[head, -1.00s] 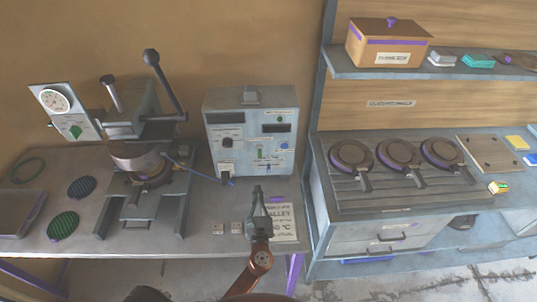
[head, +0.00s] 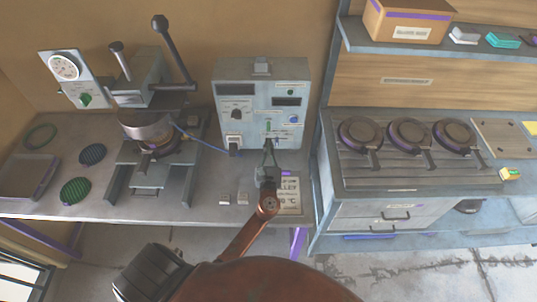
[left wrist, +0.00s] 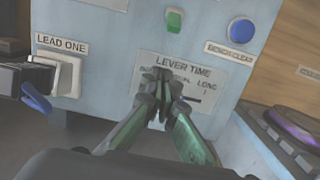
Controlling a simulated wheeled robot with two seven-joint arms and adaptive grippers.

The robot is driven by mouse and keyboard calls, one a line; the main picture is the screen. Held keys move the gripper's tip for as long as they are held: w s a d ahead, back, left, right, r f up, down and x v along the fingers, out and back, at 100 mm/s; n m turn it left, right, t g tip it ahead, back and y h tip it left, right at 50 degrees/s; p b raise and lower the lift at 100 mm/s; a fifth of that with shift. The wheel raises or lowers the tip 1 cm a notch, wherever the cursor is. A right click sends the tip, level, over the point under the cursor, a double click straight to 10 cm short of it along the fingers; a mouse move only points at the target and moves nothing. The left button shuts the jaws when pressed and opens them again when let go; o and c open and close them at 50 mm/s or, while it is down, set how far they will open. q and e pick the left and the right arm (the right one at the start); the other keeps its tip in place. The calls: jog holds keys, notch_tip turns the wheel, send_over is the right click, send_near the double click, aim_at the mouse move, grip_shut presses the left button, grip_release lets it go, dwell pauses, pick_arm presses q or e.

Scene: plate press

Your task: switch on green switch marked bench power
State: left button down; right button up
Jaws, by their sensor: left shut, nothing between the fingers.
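The control box (head: 238,92) stands at the back of the bench. A green switch (head: 268,127) sits on the middle of its front panel and shows at the top of the left wrist view (left wrist: 174,20); its own marking cannot be read. My left gripper (head: 269,146) is shut and empty, with its fingertips in front of the panel just below the green switch. In the left wrist view the fingertips (left wrist: 160,84) cover part of the "LEVER TIME" label (left wrist: 185,66). Whether they touch the panel cannot be told. My right gripper is not in view.
A blue button (left wrist: 241,30) is right of the green switch, and a white "LEAD ONE" socket (left wrist: 66,74) with a plug is to the left. The press (head: 150,130) stands left of the box. A printed sheet (head: 289,193) lies on the bench in front.

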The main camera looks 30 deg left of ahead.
aim_at(268, 126)
pick_arm(q)
jog(key=r+p, duration=0.1)
jog(key=r, duration=0.1)
jog(key=r+p, duration=0.1)
jog(key=shift+w+a+r, duration=0.15)
jog(key=shift+w+r, duration=0.05)
jog(key=shift+r, duration=0.2)
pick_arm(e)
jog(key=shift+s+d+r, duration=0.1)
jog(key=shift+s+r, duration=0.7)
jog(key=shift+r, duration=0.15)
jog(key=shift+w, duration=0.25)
